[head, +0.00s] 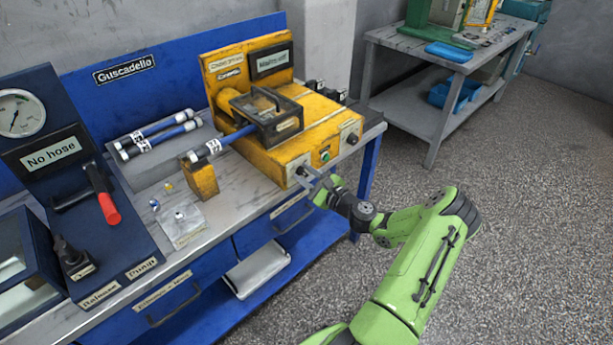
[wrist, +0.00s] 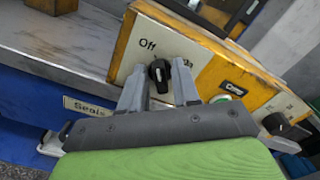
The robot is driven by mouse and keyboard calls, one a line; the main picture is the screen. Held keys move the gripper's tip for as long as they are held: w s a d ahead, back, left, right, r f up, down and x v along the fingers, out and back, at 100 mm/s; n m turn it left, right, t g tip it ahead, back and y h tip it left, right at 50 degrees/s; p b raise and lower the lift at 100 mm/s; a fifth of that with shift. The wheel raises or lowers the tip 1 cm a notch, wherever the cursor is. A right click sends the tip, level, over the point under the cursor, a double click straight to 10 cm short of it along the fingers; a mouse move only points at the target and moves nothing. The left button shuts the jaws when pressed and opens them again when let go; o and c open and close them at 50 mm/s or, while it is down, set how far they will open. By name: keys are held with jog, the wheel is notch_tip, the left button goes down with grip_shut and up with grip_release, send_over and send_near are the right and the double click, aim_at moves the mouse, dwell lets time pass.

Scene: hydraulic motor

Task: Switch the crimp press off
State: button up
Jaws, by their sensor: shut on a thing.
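The yellow crimp press (head: 270,95) stands on the right part of the workbench, with a hose (head: 222,142) running into its caged opening. Its display (head: 271,60) appears to read "Mains off". A black rotary knob (wrist: 159,74) sits on the press's front panel, with "Off" printed at its upper left and a partly hidden label at its right. My gripper (wrist: 160,92) is at the panel, its two fingers on either side of the knob and shut on it. The knob's exact pointing is hard to tell.
A green button (head: 325,155) and another black knob (head: 352,138) are further right on the front panel; that knob also shows in the wrist view (wrist: 276,123). A hose test stand (head: 60,170) fills the bench's left. Floor is clear to the right.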

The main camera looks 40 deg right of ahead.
jog(key=shift+f+n, duration=0.1)
jog(key=shift+n, duration=0.9)
jog(key=o, duration=0.7)
jog(key=s+p, duration=0.1)
jog(key=s, duration=1.4)
jog(key=shift+s+d+p, duration=0.2)
jog(key=shift+s+p, duration=0.15)
jog(key=shift+s, duration=0.05)
